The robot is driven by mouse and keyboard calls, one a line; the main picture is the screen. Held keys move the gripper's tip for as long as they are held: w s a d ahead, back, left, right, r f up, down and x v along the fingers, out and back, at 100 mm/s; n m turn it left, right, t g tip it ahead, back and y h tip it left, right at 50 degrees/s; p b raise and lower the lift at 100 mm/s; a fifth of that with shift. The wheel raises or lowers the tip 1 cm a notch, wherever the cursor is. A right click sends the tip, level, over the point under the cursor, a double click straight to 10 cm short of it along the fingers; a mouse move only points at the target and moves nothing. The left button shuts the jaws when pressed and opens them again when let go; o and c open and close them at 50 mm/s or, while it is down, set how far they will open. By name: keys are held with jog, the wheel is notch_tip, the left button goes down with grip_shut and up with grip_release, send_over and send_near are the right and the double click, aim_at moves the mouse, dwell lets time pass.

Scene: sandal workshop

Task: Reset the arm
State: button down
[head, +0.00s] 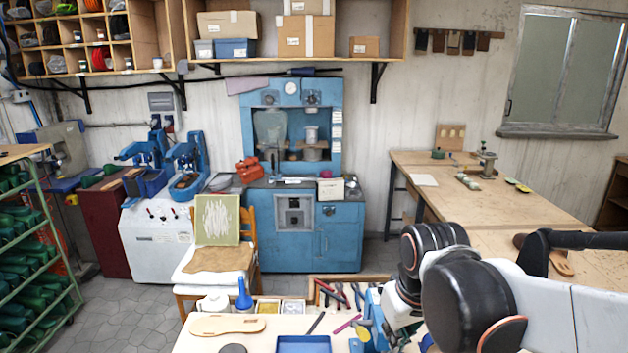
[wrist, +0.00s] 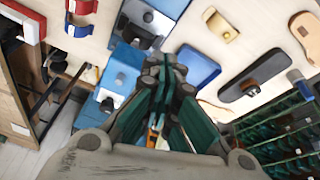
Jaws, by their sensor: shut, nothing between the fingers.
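My arm (head: 470,290) reaches in from the right side of the head view, over the front worktable. My gripper (wrist: 165,78) shows in the wrist view with its dark green finger pads close together. It is shut and I see nothing between the pads. It hangs above the pale worktable, and the blue tray (wrist: 195,68) lies beyond the fingers. In the head view the fingertips are not clearly visible; my arm hides that area.
The front worktable (head: 200,343) carries a sandal sole (head: 228,325), a blue tray (head: 303,345), a blue bottle (head: 243,295) and several hand tools. A chair (head: 215,265) stands behind it. A larger bench (head: 520,210) is at right. Green racks (wrist: 285,130) show in the wrist view.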

jog(key=s+d+f+m+t+b, duration=0.3)
jog(key=s+d+f+t+b, duration=0.1)
jog(key=s+f+b, duration=0.5)
notch_tip(320, 180, down, 2)
jog(key=d+b, duration=0.1)
jog(key=b, duration=0.3)
jog(key=shift+s, duration=0.2)
